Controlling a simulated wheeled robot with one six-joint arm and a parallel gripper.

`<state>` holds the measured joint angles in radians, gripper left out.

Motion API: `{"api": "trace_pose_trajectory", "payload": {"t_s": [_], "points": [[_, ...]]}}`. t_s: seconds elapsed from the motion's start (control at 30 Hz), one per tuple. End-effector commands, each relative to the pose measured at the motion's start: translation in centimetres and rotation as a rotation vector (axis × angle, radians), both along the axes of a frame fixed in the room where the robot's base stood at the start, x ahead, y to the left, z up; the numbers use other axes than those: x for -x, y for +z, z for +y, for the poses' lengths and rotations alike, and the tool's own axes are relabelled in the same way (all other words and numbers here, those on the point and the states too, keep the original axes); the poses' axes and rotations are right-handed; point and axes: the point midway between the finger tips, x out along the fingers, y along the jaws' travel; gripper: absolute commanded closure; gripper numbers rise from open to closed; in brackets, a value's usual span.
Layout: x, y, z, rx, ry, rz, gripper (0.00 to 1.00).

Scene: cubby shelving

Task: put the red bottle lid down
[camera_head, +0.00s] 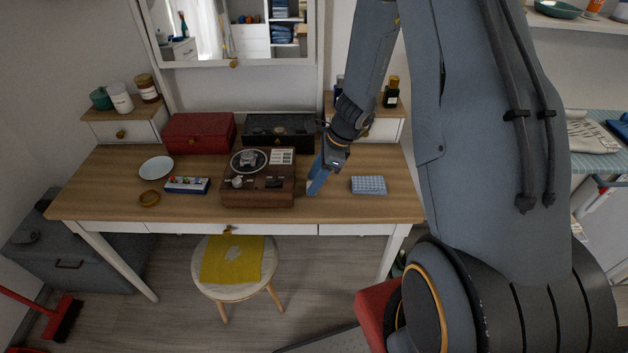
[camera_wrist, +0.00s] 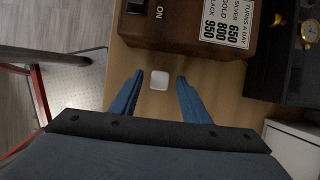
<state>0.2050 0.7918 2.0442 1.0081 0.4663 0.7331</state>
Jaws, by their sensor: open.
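No red bottle lid can be made out in either view. My gripper (camera_head: 314,187) is low over the front of the wooden desk (camera_head: 335,206), just right of the brown watch winder box (camera_head: 270,198). In the wrist view my gripper (camera_wrist: 159,76) is open, with its two blue fingers apart. A small white rounded-square piece (camera_wrist: 159,80) shows on the desk between the fingertips, with a gap on both sides. I cannot tell whether it is a bottle lid. It is hidden or too small in the head view.
The watch winder box (camera_wrist: 185,25) stands just beyond the fingertips. A blue patterned block (camera_head: 369,185) lies right of my gripper. A red box (camera_head: 200,133) and a black case (camera_head: 279,131) stand behind. A stool (camera_head: 234,290) stands in front. The desk's front right is clear.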

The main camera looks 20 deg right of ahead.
Motion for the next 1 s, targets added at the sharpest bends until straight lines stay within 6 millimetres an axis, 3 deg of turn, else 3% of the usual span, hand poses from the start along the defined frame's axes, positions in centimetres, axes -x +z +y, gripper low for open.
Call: {"api": "trace_pose_trajectory", "payload": {"t_s": [0.5, 0.77, 0.87, 1.0], "points": [[0.9, 8.3, -3.3, 0.001, -0.001, -0.004, 0.58], [1.4, 10.4, -4.1, 0.003, 0.009, -0.004, 0.58], [2.5, 11.2, -3.5, 0.038, 0.110, -0.027, 0.58], [6.3, 13.1, -1.7, 0.160, 0.502, -0.113, 0.58]]}}
